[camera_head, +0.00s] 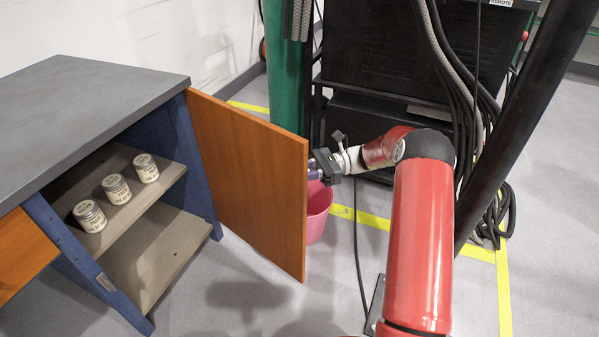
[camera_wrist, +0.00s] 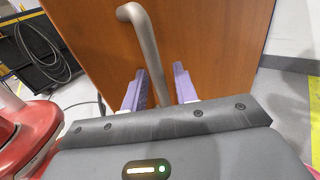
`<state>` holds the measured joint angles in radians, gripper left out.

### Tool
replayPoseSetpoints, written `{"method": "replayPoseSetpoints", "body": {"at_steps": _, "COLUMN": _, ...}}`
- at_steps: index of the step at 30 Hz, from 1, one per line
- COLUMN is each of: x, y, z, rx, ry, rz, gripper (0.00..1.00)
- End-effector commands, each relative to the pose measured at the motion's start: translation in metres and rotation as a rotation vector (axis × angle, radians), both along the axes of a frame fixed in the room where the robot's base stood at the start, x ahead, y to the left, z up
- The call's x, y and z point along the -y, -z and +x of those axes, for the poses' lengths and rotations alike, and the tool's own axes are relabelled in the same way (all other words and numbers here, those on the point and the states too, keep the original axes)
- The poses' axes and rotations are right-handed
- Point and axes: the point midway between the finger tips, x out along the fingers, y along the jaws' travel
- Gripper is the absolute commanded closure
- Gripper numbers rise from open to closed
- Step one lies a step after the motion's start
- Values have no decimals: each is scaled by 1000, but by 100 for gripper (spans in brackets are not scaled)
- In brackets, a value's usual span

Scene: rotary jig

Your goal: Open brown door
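The brown door (camera_head: 250,170) stands swung wide open on the blue cabinet, its hinged edge at the cabinet's right side. Its outer face (camera_wrist: 215,40) fills the wrist view, with a grey metal bar handle (camera_wrist: 147,45) on it. My gripper (camera_wrist: 162,82) is at the handle, one purple finger on each side of the bar. The fingers stand apart, with a gap visible between the bar and the right finger. In the head view my gripper (camera_head: 315,168) is just past the door's free edge, its fingertips mostly hidden by the door.
The blue cabinet (camera_head: 80,95) has a grey top and shelves with three jars (camera_head: 116,188). A pink bin (camera_head: 318,212) stands on the floor behind the door. A green post (camera_head: 284,70), black rack (camera_head: 390,60) and loose cables are behind my arm. Floor before the cabinet is clear.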

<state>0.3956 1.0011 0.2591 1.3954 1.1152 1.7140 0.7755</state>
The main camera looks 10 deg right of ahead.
Motion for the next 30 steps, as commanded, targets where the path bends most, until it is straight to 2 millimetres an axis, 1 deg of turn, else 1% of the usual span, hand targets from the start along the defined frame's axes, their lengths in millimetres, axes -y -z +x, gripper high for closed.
{"method": "replayPoseSetpoints", "body": {"at_steps": 4, "x": 2, "y": 0, "z": 1, "rx": 1, "ry": 1, "rz": 0, "gripper": 71}}
{"method": "replayPoseSetpoints", "body": {"at_steps": 6, "x": 7, "y": 0, "z": 2, "rx": 1, "ry": 2, "rz": 0, "gripper": 71}}
{"method": "replayPoseSetpoints", "body": {"at_steps": 8, "x": 15, "y": 1, "z": 3, "rx": 1, "ry": 3, "rz": 0, "gripper": 71}}
{"method": "replayPoseSetpoints", "body": {"at_steps": 15, "x": 56, "y": 1, "z": 10, "rx": 1, "ry": 2, "rz": 0, "gripper": 71}}
{"method": "replayPoseSetpoints", "body": {"at_steps": 19, "x": 71, "y": 1, "z": 13, "rx": 0, "ry": 2, "rz": 0, "gripper": 71}}
{"method": "replayPoseSetpoints", "body": {"at_steps": 24, "x": 77, "y": 0, "z": 14, "rx": 0, "ry": 0, "rz": 0, "gripper": 71}}
{"method": "replayPoseSetpoints", "body": {"at_steps": 30, "x": 77, "y": 0, "z": 13, "rx": 0, "ry": 0, "rz": 0, "gripper": 71}}
